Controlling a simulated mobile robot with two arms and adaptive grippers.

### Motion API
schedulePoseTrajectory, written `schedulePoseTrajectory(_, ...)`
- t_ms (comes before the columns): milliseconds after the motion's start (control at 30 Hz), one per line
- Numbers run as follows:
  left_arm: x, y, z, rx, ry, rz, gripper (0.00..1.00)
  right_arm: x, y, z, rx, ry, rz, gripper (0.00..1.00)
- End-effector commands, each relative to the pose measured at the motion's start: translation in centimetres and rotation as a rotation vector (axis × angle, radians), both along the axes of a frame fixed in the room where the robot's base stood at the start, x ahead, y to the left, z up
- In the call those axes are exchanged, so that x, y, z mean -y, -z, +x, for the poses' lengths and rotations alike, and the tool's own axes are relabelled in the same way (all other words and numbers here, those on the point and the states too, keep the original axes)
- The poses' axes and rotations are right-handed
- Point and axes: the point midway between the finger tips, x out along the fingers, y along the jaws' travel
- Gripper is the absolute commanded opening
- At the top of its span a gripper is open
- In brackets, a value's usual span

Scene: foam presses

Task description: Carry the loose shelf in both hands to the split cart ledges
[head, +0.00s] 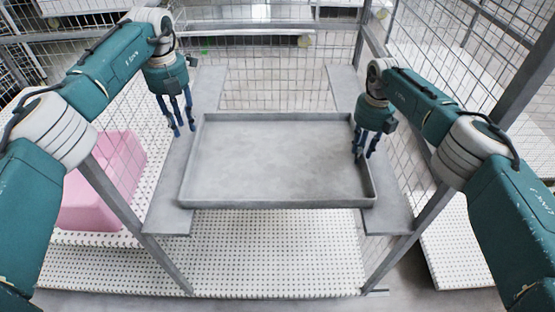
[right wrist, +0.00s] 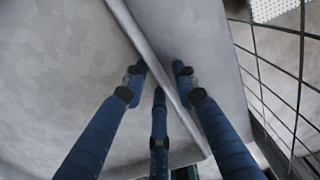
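The loose shelf (head: 280,160) is a grey metal tray with a low raised rim. It lies level across the gap, its left side over the left ledge (head: 170,205) and its right side over the right ledge (head: 393,205). My left gripper (head: 184,129) is open and empty, just outside the shelf's left rim, above the left ledge. My right gripper (head: 363,156) is at the shelf's right rim. In the right wrist view, its parted fingers (right wrist: 160,68) stand on both sides of the rim (right wrist: 150,50), with a gap visible. Contact at the fingertips is unclear.
Wire mesh panels (head: 285,75) and grey posts (head: 120,200) frame the cart. A white perforated surface (head: 270,255) lies below the shelf. A pink foam block (head: 105,180) sits at the left. Further mesh (head: 465,75) stands close beside my right arm.

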Motion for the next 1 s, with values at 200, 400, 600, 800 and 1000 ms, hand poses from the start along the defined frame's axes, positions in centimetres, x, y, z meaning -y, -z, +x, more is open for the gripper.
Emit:
schedulePoseTrajectory(200, 0.0, -0.5, 0.0, -0.001, 0.000, 0.000, 0.28, 0.1, -1.9, 0.1, 0.003, 0.000, 0.001, 0.28)
schedulePoseTrajectory(400, 0.0, -0.4, 0.0, -0.001, 0.000, 0.000, 0.28, 0.0, -6.1, 0.1, 0.005, -0.002, 0.000, 0.28)
schedulePoseTrajectory(600, 0.0, -0.4, 0.0, -0.001, 0.000, 0.000, 0.28, 0.0, -9.9, 0.1, 0.003, 0.000, 0.001, 0.28)
schedulePoseTrajectory(800, 0.0, -0.4, 0.0, -0.001, 0.000, 0.000, 0.28, 0.0, -11.7, 0.0, 0.000, 0.000, 0.000, 0.28)
schedulePoseTrajectory(1000, 0.0, -0.4, 0.0, -0.001, 0.000, 0.000, 0.28, 0.0, -12.0, 0.0, 0.000, 0.000, 0.000, 0.28)
